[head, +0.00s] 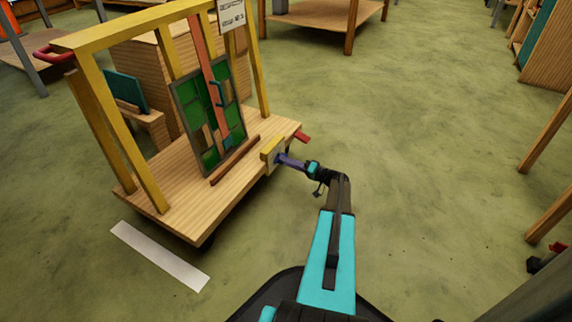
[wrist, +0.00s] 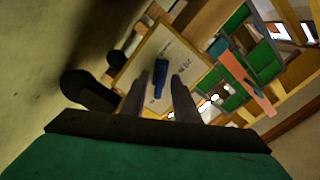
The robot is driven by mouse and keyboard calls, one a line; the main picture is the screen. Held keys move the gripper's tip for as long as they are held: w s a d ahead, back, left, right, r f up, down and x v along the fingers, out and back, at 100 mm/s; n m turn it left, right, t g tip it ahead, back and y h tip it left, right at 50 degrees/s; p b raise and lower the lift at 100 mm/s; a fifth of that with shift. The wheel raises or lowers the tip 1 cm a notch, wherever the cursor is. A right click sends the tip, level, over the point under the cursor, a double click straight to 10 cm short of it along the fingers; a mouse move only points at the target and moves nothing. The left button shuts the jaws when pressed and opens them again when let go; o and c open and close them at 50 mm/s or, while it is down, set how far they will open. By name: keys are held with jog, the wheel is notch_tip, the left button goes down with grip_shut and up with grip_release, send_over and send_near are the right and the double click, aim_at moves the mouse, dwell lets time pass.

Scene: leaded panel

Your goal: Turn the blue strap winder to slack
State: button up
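The blue strap winder (wrist: 161,76) is a small handle in front of a pale plate (wrist: 178,58) with dark marks too small to read and a yellow border. In the wrist view my gripper (wrist: 158,88) has its two grey fingers apart, one on each side of the winder, with gaps showing. I cannot tell how deep the winder sits between them. In the head view my gripper (head: 292,161) reaches the cart's near right edge, by the yellow-edged plate (head: 272,150). The winder cannot be told apart from the fingers there.
The wooden cart (head: 185,205) carries a yellow frame (head: 90,110) and a leaded panel (head: 190,115) of green glass with an orange strap (head: 203,55) across it. A red handle (head: 302,137) sticks out at the cart's corner. A white strip (head: 160,256) lies on the floor.

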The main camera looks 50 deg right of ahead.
jog(key=p+v, duration=0.5)
jog(key=v, duration=0.8)
jog(key=shift+s, duration=0.35)
